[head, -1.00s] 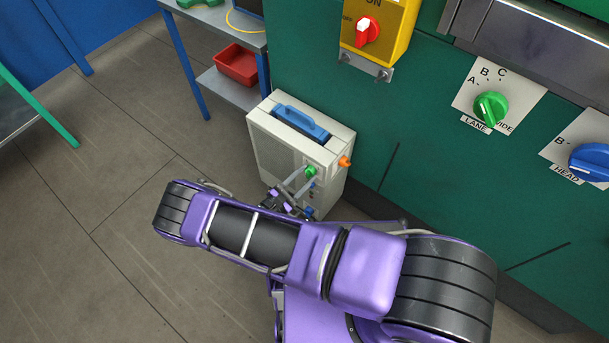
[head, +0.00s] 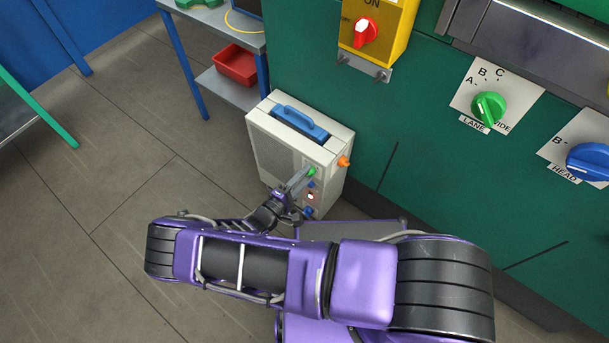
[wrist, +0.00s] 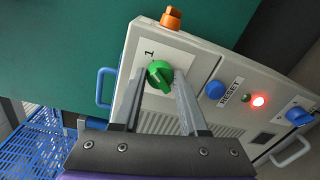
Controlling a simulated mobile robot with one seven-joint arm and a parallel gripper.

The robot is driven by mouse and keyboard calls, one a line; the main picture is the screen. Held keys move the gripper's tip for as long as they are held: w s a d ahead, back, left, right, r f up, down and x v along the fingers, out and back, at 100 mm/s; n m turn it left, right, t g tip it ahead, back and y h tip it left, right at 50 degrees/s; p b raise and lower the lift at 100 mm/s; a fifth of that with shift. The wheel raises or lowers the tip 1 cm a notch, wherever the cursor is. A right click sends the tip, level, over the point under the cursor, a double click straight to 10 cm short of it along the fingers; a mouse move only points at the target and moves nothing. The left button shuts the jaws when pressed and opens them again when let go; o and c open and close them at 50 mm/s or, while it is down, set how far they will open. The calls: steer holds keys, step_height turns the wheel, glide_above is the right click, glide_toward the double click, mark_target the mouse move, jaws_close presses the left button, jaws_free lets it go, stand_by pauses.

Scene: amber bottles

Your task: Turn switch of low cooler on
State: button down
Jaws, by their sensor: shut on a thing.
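The low cooler (head: 265,155) is a pale grey box on the floor against the green machine wall, with a blue top handle (head: 300,123). Its switch is a green round knob (wrist: 160,74) beside a white plate marked "1". My gripper (wrist: 158,82) has one finger on each side of the green knob and is shut on it. In the head view my gripper (head: 305,178) reaches the cooler's front, partly hiding the knob. The knob's exact pointing is hard to read.
An orange knob (wrist: 172,17) sits at the cooler's edge. Beside the switch are a blue button (wrist: 215,89) marked "RESET", a lit red lamp (wrist: 259,101) and another blue knob (wrist: 298,115). A shelf with a red bin (head: 237,65) stands to the left. Floor in front is clear.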

steer(key=shift+m, duration=0.6)
steer(key=shift+c, duration=2.2)
jaws_free()
steer(key=v, duration=1.7)
steer(key=shift+s, duration=0.2)
steer(key=shift+a, duration=0.15)
